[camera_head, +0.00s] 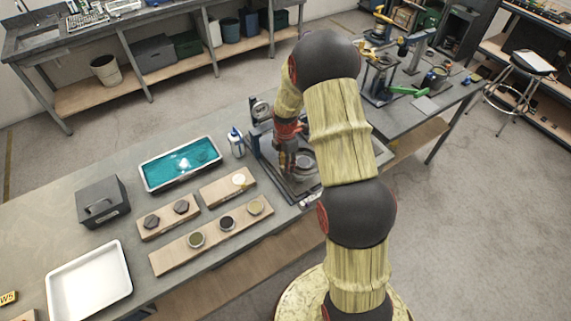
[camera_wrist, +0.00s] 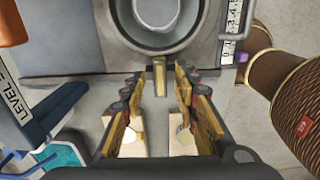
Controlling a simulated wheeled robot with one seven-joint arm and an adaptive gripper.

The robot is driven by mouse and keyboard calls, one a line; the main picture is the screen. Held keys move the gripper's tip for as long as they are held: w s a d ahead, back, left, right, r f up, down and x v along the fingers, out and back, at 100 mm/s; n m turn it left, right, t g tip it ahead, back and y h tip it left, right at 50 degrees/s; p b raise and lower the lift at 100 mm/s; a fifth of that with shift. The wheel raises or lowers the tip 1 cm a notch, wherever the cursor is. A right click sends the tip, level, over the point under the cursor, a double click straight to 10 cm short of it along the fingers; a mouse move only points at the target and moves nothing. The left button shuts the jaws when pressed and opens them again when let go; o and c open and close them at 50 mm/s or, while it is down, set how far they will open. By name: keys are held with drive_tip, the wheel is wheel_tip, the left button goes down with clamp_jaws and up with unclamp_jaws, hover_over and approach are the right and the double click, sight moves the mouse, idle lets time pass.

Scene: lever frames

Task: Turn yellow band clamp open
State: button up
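In the wrist view a small yellowish tab (camera_wrist: 159,76) sticks out from the near side of a grey fixture (camera_wrist: 85,57) with a round metal ring (camera_wrist: 158,42). I cannot tell for sure whether this tab is the yellow band clamp's lever. My gripper (camera_wrist: 156,90) is open, its two fingers apart with the tab between and just beyond their tips; I see no clear contact. In the head view my gripper (camera_head: 285,160) is low over the fixture's plate, beside the ring (camera_head: 306,159). My arm hides part of the fixture there.
Left of the fixture are a small white bottle (camera_head: 236,143), a teal-lined tray (camera_head: 148,176) and wooden boards with round pieces (camera_head: 177,262). A dark box (camera_head: 101,200) and a white tray (camera_head: 88,286) are farther left. A green-handled device (camera_head: 408,91) stands at the back right.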

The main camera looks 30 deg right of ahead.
drive_tip(key=shift+c, duration=0.3)
clamp_jaws()
drive_tip(key=shift+m, duration=0.4)
drive_tip(key=m, duration=0.2)
drive_tip(key=shift+m+b, duration=0.4)
drive_tip(key=m, duration=0.3)
drive_tip(key=shift+m+b, duration=0.3)
drive_tip(key=m, duration=0.5)
drive_tip(key=shift+s+a+b, duration=0.1)
drive_tip(key=shift+b, duration=0.2)
drive_tip(key=m, duration=0.5)
drive_tip(key=shift+m, duration=0.4)
